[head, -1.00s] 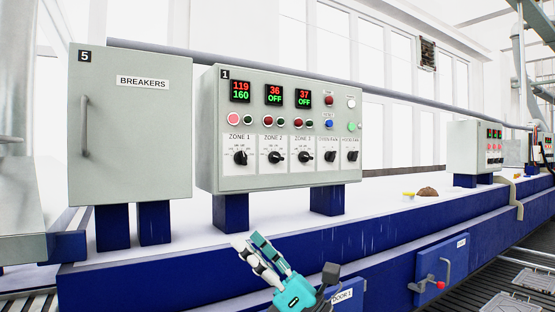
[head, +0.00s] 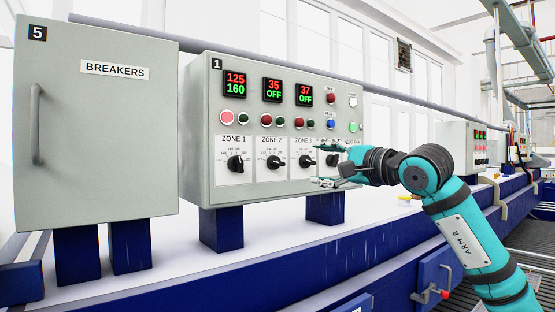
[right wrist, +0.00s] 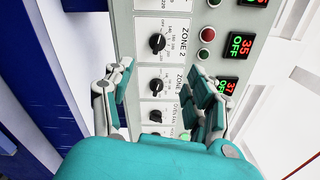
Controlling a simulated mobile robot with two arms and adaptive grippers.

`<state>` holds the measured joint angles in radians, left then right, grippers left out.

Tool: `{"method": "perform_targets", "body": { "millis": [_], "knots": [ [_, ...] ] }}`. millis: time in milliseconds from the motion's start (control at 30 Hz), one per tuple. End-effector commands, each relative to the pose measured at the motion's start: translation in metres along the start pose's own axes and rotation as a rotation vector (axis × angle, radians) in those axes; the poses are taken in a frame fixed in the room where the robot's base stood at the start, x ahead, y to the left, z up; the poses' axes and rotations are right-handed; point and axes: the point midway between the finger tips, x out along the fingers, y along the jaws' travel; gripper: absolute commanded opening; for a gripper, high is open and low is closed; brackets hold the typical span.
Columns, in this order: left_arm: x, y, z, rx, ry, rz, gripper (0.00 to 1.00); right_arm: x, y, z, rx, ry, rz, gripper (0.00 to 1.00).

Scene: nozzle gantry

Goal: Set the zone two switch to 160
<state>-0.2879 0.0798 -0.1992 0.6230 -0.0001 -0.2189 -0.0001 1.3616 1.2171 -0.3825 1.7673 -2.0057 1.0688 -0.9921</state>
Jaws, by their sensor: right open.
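The zone 2 switch (head: 275,162) is a black rotary knob on a white scale plate of the grey control panel (head: 240,195). Its display (head: 272,90) reads 35 over OFF. My right gripper (head: 322,165) is open and empty in front of the panel, right of the zone 2 switch, around the zone 3 and fourth knobs in the picture. In the right wrist view the zone 2 switch (right wrist: 158,43) lies above the gap between the open fingers (right wrist: 160,95), and the zone 3 knob (right wrist: 155,85) lies between them. My left gripper is not in view.
The zone 1 knob (head: 235,164) sits left of the zone 2 switch, with its display (head: 235,84) at 125 over 160. A row of round buttons (head: 265,120) runs above the knobs. A breakers cabinet (head: 100,140) stands at the left. Open space lies before the panel.

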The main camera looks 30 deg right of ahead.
Motion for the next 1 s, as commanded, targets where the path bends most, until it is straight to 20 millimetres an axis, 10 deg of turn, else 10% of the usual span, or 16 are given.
{"method": "perform_targets", "body": {
  "millis": [233,600,1000],
  "knots": [
    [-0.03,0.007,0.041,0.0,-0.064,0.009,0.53,0.057,-0.003,0.003,0.005,-0.005,0.006,0.57],
    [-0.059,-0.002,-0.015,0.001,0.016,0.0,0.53,0.128,-0.002,0.003,0.005,-0.005,0.004,0.57],
    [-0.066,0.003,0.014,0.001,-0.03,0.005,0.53,0.148,0.002,0.002,0.002,-0.004,0.002,0.57]
  ]
}}
